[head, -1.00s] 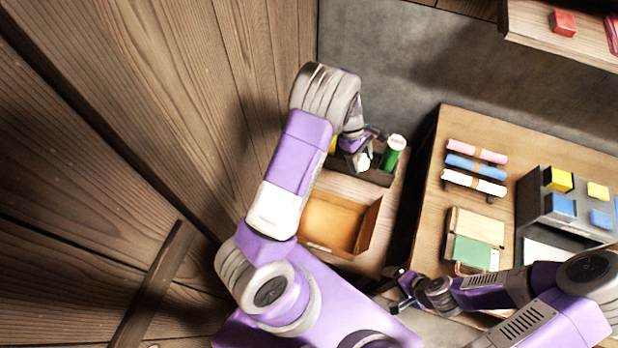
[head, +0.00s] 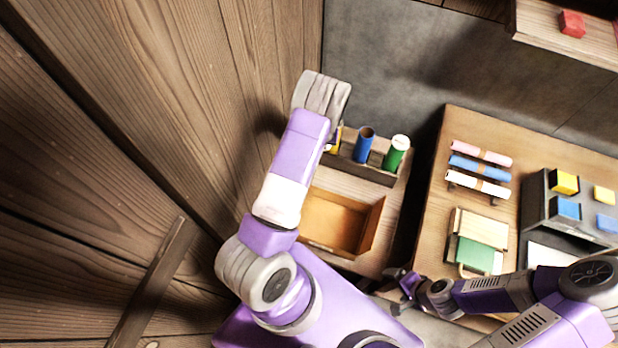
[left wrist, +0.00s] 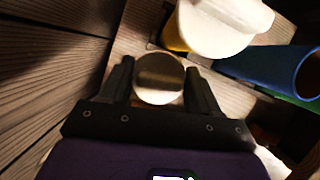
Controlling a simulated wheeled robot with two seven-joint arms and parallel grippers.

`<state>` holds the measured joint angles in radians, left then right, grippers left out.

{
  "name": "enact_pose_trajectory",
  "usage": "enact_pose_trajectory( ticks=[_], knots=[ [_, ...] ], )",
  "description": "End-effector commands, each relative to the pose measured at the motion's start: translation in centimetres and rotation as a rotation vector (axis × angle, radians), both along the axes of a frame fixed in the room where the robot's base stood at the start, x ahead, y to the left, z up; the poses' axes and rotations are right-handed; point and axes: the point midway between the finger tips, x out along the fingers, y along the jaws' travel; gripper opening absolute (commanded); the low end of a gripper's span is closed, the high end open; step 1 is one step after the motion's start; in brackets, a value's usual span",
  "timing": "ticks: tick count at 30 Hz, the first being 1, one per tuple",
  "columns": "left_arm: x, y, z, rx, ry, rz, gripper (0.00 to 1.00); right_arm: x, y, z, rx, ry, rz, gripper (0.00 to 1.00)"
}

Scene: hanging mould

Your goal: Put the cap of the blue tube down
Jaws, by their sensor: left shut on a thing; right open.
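The blue tube (head: 363,146) stands upright and uncapped in a dark rack, its brown inside showing; its open end also shows at the right of the left wrist view (left wrist: 262,68). My left gripper (left wrist: 158,88) is shut on a round white cap (left wrist: 158,92), held between its two dark fingers, apart from the blue tube. In the head view my left arm hides that gripper and the cap. My right gripper (head: 406,291) is open and empty, low in the head view near the gap between the tables.
A green tube (head: 395,155) with a white cap and a partly hidden yellow tube (head: 336,141) share the rack (head: 366,172). An open orange-brown box (head: 335,222) lies in front. A wooden wall (head: 140,110) rises close on the left. Rolls and a grey stand occupy the right table.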

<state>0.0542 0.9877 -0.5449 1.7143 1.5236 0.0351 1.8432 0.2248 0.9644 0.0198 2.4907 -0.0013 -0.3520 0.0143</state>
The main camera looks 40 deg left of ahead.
Motion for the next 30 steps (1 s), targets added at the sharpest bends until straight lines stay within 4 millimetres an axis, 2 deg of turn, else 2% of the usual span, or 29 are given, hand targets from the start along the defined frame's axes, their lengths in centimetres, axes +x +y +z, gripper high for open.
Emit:
enact_pose_trajectory(
  ticks=[7,11,15,18,23,30],
  knots=[
    [-0.6,0.6,-1.6,-0.002,0.002,0.162,0.34,0.0,0.0,-0.3,0.0,0.0,0.0,0.91],
    [-1.6,1.0,-3.8,-0.001,0.003,0.388,0.34,0.0,0.0,-0.7,0.0,0.0,0.0,0.91],
    [-3.2,1.3,-6.9,0.001,0.003,0.695,0.34,0.0,0.0,-1.3,0.0,0.0,0.0,0.91],
    [-4.1,1.2,-8.1,0.0,0.003,0.841,0.34,0.0,0.0,-1.4,0.0,0.0,0.0,0.91],
    [-4.9,1.1,-9.6,0.002,0.002,0.946,0.34,0.0,0.0,-1.6,0.0,0.0,0.0,0.91],
    [-5.0,1.1,-14.0,0.002,0.001,0.953,0.34,0.0,0.0,-2.0,0.0,0.0,0.0,0.91]
  ],
)
